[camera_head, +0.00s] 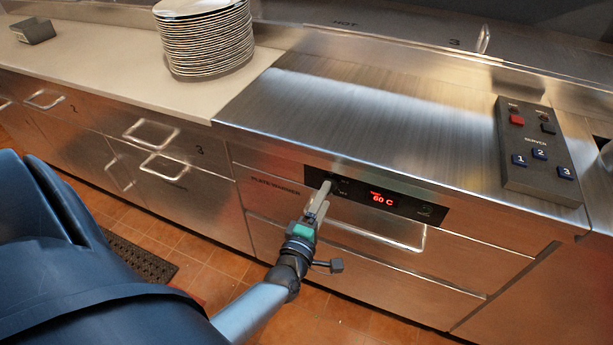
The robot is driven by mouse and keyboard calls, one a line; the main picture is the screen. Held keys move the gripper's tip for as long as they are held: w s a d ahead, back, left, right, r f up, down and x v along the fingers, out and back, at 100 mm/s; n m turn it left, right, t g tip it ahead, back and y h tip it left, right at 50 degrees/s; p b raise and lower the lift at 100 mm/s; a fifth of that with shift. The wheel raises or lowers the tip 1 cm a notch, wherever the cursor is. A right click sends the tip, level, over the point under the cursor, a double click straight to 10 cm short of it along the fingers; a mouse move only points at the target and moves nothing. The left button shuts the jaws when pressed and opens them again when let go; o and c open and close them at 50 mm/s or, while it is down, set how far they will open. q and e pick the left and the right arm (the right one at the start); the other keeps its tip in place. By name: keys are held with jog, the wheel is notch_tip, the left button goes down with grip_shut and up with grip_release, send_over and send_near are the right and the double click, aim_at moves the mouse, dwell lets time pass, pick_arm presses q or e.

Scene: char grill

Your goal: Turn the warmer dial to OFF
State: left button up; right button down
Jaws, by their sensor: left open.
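The plate warmer's black control panel (405,206) is on the front of the steel counter. Its red display (382,199) reads 60 C. My left gripper (325,187) is at the left part of this panel, with its fingertips at or just in front of the dial's place. The dial is mostly hidden behind the fingers, so I cannot tell its setting or whether the fingers touch it. The left gripper is open. My right gripper is not in view.
Drawer handles (375,236) stick out below the panel. A button box (536,150) lies on the steel top (390,120) at the right. A stack of plates (207,40) stands on the pale counter (110,68) at the back left.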

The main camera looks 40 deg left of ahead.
pick_arm(q)
jog(key=p+v, duration=0.1)
jog(key=v, duration=1.1)
jog(key=shift+s, duration=0.35)
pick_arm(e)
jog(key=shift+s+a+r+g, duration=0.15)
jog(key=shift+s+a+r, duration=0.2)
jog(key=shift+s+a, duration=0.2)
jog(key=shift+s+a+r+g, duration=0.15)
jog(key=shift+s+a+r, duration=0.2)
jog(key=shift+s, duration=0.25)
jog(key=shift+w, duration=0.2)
